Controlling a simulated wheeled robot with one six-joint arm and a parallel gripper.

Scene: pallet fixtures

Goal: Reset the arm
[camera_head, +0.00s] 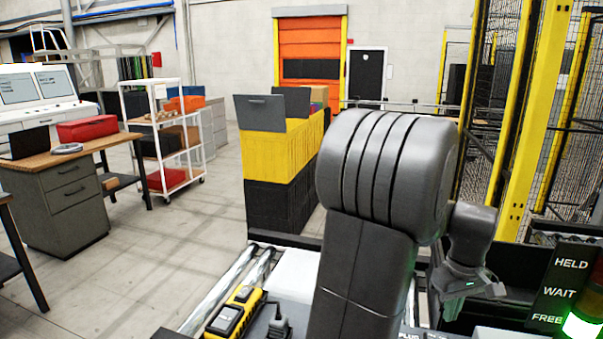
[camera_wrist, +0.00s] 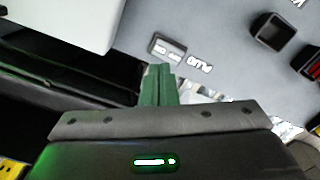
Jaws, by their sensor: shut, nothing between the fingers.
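My arm (camera_head: 375,170) rises in the middle of the head view, dark grey, and bends over to the right. Its wrist hangs down at the right, with my gripper (camera_head: 455,305) low at its end, partly cut off from clear sight. In the wrist view my gripper (camera_wrist: 158,70) shows its two fingers pressed together, tinted green, with nothing between them. Beyond the fingers is a light grey panel (camera_wrist: 210,35) with white lettering and dark square sockets. A black recess lies left of the fingers.
Yellow and black crates (camera_head: 280,155) stand beyond the roller conveyor (camera_head: 230,285). A yellow handheld device (camera_head: 235,310) lies at the front. A HELD/WAIT/FREE sign (camera_head: 563,290) glows green by FREE at the right, near my gripper. Yellow posts (camera_head: 525,120) and mesh fencing stand behind.

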